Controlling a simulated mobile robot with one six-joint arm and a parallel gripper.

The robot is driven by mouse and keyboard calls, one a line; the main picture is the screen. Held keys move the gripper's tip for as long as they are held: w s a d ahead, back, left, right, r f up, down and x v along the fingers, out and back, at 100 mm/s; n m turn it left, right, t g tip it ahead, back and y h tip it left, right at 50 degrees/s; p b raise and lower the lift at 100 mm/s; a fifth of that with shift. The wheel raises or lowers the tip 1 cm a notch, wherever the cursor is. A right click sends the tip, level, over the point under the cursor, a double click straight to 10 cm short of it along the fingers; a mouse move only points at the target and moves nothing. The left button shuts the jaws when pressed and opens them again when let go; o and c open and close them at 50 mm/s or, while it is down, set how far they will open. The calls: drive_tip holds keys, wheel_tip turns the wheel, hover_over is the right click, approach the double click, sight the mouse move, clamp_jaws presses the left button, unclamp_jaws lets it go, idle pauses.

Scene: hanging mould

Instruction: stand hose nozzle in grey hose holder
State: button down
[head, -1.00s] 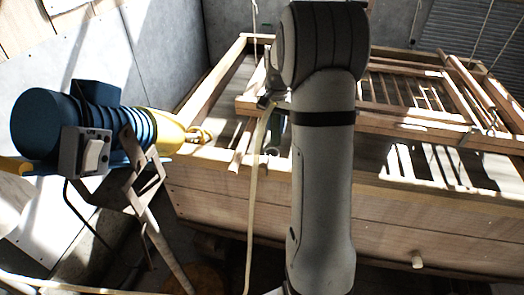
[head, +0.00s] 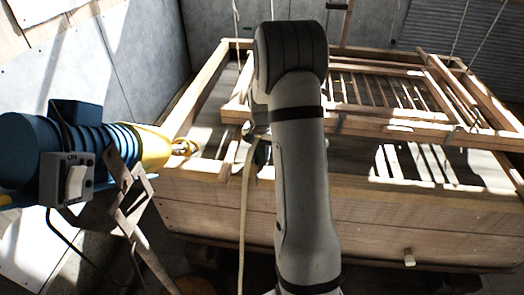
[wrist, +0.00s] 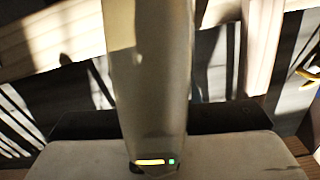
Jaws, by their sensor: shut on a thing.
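A pale hose (head: 244,210) hangs down beside the left of my arm in the head view. Its top end reaches a small dark, greenish piece (head: 261,152), which looks like part of the hose nozzle. My gripper (head: 258,132) is mostly hidden by my own arm there; it is shut on the nozzle, with the hose trailing below. In the wrist view a broad grey upright shape fills the middle; I cannot tell what it is. I cannot make out the grey hose holder in either view.
A large wooden vat (head: 330,205) lies behind my arm, with a slatted wooden frame (head: 390,125) hung on ropes (head: 460,30) above it. A blue machine (head: 95,140) with a yellow nose and a switch box (head: 68,180) stands at left on a metal stand (head: 125,195).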

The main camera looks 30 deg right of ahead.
drive_tip(key=shift+f+b, duration=0.3)
drive_tip(key=c, duration=1.1)
unclamp_jaws()
drive_tip(key=shift+r, duration=0.1)
